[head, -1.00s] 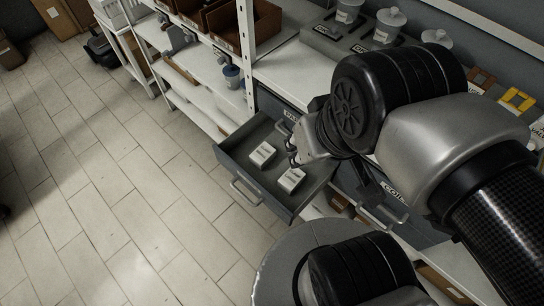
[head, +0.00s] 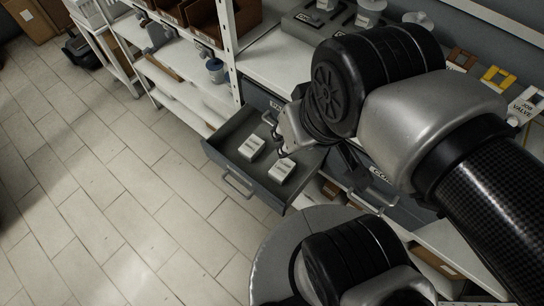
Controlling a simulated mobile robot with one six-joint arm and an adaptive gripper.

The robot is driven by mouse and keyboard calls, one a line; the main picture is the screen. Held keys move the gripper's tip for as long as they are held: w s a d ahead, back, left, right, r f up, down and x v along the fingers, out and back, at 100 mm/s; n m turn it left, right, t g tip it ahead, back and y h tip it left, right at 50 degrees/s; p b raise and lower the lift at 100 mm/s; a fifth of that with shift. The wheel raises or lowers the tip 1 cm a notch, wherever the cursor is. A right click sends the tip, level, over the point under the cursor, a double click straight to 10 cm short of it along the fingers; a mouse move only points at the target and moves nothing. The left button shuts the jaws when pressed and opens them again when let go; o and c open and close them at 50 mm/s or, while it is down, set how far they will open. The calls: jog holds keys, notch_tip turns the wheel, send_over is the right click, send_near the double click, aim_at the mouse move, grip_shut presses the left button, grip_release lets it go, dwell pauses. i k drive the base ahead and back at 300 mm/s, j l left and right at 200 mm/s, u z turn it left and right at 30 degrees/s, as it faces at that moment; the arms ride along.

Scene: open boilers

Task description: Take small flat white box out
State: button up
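An open grey drawer (head: 222,152) sticks out from under the white workbench. Two small flat white boxes lie on its floor: one on the left (head: 251,147) and one on the right (head: 282,170), apart from each other. Both have dark print on top. My gripper (head: 279,148) is over the back part of the drawer, its fingers close to the right box and pointing down. Whether the fingers touch a box cannot be seen. My wrist hides much of the gripper and the drawer's back right corner.
The drawer's front handle (head: 239,186) faces the tiled floor, which is clear on the left. A closed drawer with a handle (head: 377,203) is at the right. Shelves with brown bins (head: 205,20) and a blue-grey cup (head: 216,71) stand behind. Yellow and brown tags lie on the bench.

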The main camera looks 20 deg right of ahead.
aim_at(253, 146)
jog(key=j+z, duration=0.35)
jog(key=j, duration=0.3)
jog(key=j+z, duration=0.3)
jog(key=j, duration=0.35)
jog(key=k+j+z, duration=0.2)
jog(key=j+z, duration=0.15)
jog(key=j, duration=0.25)
jog(key=i+j+z, duration=0.55)
jog(key=z, duration=0.2)
jog(key=i+j+z, duration=0.2)
jog(key=j+z, duration=0.15)
jog(key=i+j, duration=0.1)
jog(key=j, duration=0.15)
